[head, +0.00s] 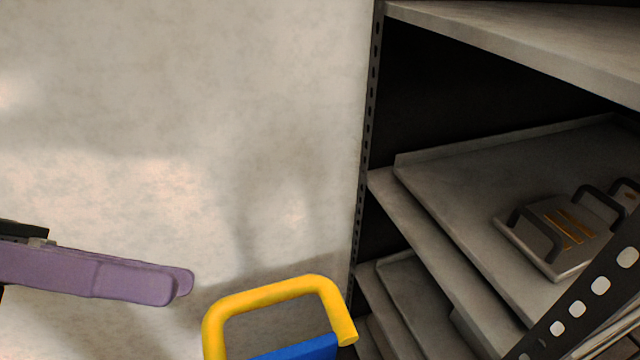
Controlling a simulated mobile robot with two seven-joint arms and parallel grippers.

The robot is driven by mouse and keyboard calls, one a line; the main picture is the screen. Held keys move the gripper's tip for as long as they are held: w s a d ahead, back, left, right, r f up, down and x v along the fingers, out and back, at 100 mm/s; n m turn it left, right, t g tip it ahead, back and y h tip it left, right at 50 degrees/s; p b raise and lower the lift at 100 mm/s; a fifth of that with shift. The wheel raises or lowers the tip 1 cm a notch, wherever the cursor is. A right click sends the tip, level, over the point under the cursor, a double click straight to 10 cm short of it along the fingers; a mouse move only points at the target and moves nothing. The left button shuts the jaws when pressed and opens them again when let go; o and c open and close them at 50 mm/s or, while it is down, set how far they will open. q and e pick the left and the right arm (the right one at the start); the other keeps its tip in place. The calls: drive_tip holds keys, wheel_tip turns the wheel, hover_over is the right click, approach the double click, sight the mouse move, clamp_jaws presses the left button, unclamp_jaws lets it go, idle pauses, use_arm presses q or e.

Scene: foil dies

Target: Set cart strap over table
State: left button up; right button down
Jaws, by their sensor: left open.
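A yellow tubular handle (270,293) stands at the bottom centre, with a blue part (298,348) at its lower inside edge. They look like part of a cart, but the lower part is cut off by the frame. I cannot make out a strap for certain, and no table shows. My left gripper (184,284) comes in from the left with purple fingers. It is open and seen from the side, one finger mostly covering the other. It is left of the yellow handle and apart from it, with nothing visible between its fingers. My right gripper is out of view.
A dark-framed rack fills the right side, with grey shelves (510,35) and a tray (450,170). A metal die (560,262) with dark handles lies on the tray. A perforated upright (600,285) crosses the lower right. A pale wall (180,120) stands behind.

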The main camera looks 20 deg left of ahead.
sight(267, 290)
use_arm(q)
drive_tip(key=p+x, duration=0.1)
drive_tip(key=x, duration=0.6)
drive_tip(key=shift+d+r, duration=0.1)
drive_tip(key=shift+d, duration=0.1)
drive_tip(key=shift+w+d, duration=0.1)
drive_tip(key=shift+d, duration=0.2)
drive_tip(key=c, duration=0.7)
drive_tip(key=shift+a+f, duration=0.1)
drive_tip(key=shift+f, duration=0.1)
clamp_jaws()
